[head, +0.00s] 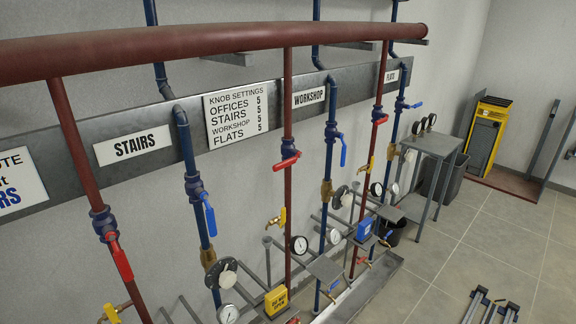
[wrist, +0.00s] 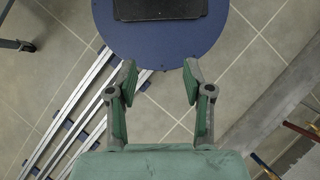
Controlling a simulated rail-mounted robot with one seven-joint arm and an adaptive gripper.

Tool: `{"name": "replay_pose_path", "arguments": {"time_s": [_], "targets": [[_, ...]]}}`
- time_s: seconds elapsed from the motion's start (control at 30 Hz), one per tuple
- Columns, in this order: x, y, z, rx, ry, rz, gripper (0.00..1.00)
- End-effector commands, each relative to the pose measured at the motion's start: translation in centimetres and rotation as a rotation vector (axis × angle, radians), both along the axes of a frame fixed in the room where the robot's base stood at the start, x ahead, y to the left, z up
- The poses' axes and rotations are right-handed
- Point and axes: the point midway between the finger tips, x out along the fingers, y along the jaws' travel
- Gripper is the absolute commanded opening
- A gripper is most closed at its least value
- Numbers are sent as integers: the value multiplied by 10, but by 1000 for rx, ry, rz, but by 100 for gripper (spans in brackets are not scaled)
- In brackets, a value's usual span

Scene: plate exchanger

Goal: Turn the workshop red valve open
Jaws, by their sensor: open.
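The workshop red valve (head: 284,161) is a red lever on the thin red vertical pipe (head: 288,110) just left of the WORKSHOP sign (head: 309,96) in the head view. Its lever lies crosswise to the pipe. A blue lever valve (head: 342,150) is on the blue pipe right of it. My gripper (wrist: 160,76) is open and empty in the wrist view, with its fingers apart above the tiled floor. The gripper is not in the head view, and no red valve lever can be made out in the wrist view.
A thick red pipe (head: 200,48) crosses above the valves. Gauges (head: 299,244), yellow-handled taps (head: 277,218) and a yellow box (head: 276,300) crowd below. A grey table (head: 432,145) and yellow cabinet (head: 485,135) stand at the back right.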

Motion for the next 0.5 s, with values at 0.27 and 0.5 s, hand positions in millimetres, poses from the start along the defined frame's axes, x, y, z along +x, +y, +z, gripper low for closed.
{"name": "replay_pose_path", "arguments": {"time_s": [0.27, 0.5], "targets": [[78, -2, 16, 2, -141, -17, 51], [176, 9, 54, 64, -326, -95, 51]]}}
